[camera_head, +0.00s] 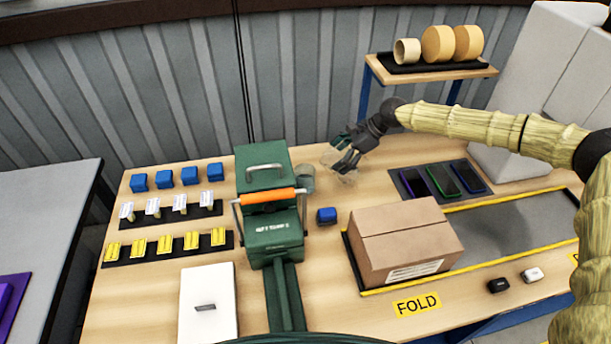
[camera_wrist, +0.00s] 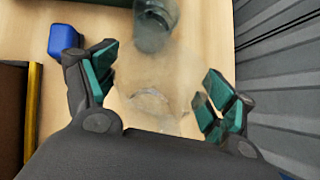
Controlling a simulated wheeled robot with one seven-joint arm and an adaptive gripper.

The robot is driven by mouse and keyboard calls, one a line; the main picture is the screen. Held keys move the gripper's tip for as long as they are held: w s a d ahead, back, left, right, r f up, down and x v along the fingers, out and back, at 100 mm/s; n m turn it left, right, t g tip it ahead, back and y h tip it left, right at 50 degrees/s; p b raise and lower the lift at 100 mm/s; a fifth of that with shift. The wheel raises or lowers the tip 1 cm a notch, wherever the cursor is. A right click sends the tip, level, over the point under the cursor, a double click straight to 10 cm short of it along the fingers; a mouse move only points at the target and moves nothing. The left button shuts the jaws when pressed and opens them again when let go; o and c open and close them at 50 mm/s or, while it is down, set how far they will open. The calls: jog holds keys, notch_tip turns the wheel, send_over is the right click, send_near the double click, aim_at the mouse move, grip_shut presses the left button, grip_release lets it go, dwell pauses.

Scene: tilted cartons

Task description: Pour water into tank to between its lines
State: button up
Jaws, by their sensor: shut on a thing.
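My gripper (camera_head: 344,153) is shut on a clear see-through vessel (camera_head: 341,170), held at the back of the bench. In the wrist view the vessel (camera_wrist: 158,98) shows faintly between my teal-padded fingers, with a pale curved outline inside it. A small grey-green see-through tank (camera_head: 305,179) stands beside the green machine, just left of the vessel. In the wrist view the tank (camera_wrist: 154,32) is at the top, just beyond the vessel, and the two overlap there. I cannot make out the tank's lines, its water level, or whether water is flowing.
The green machine (camera_head: 270,215) with an orange handle stands left of the tank. A blue block (camera_head: 326,215) sits in front of the tank, with a closed carton (camera_head: 405,240) to its right. A dark tray (camera_head: 408,186) of devices lies right of my gripper.

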jog(key=shift+w+d+f+y+b, duration=0.15)
jog(key=shift+d+f+y+b, duration=0.45)
jog(key=shift+b, duration=1.7)
jog(key=shift+d+b, duration=0.2)
jog(key=shift+b, duration=0.1)
jog(key=shift+w+d+y+b, duration=0.1)
jog(key=shift+d+y+b, duration=0.1)
jog(key=shift+y+b, duration=0.35)
jog(key=shift+b, duration=0.45)
jog(key=d+y+b, duration=0.1)
jog(key=b, duration=0.3)
jog(key=shift+w+f+g, duration=0.1)
jog(key=shift+f+g, duration=0.05)
jog(key=shift+g, duration=0.15)
jog(key=shift+d+y+b, duration=0.3)
jog(key=shift+y+b, duration=0.05)
jog(key=shift+b, duration=0.55)
jog(key=b, duration=0.1)
jog(key=y+b, duration=0.1)
jog(key=shift+w+d+f+b, duration=0.1)
jog(key=shift+d+f+b, duration=0.1)
jog(key=shift+d+b, duration=0.15)
jog(key=shift+d+y+b, duration=0.15)
jog(key=shift+y+b, duration=0.15)
jog(key=shift+b, duration=0.55)
jog(key=shift+w+r, duration=0.1)
jog(key=shift+r, duration=0.05)
